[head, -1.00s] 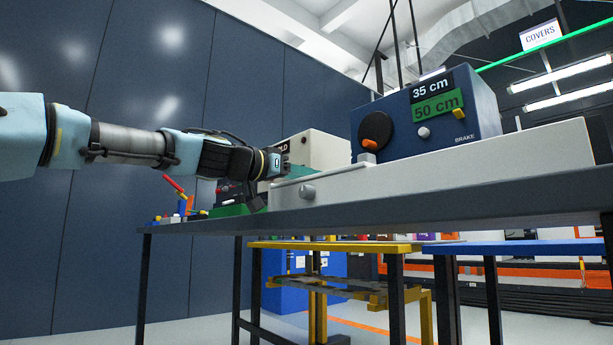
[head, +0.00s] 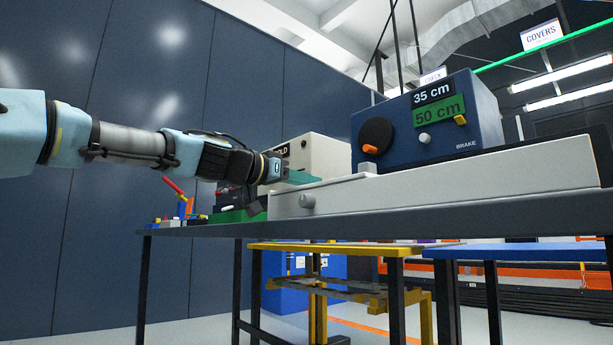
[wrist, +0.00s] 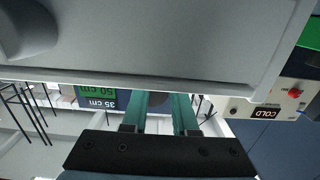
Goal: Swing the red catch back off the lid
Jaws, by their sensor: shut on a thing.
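I cannot make out the red catch in either view. In the head view my gripper (head: 303,178) is at the left end of a long pale case (head: 440,187) on the bench, its teal fingers passing behind the case's top edge. In the wrist view the teal fingers (wrist: 165,104) run up to a grey edge (wrist: 150,84) that hides their tips. A gap shows between them. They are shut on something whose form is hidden. I cannot tell which part is the lid.
A blue control box (head: 428,125) with a black dial and a brake label stands behind the case. A cream box (head: 315,150) stands behind my gripper. Small coloured parts (head: 180,210) lie at the bench's left end. A round knob (head: 306,201) sticks out of the case front.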

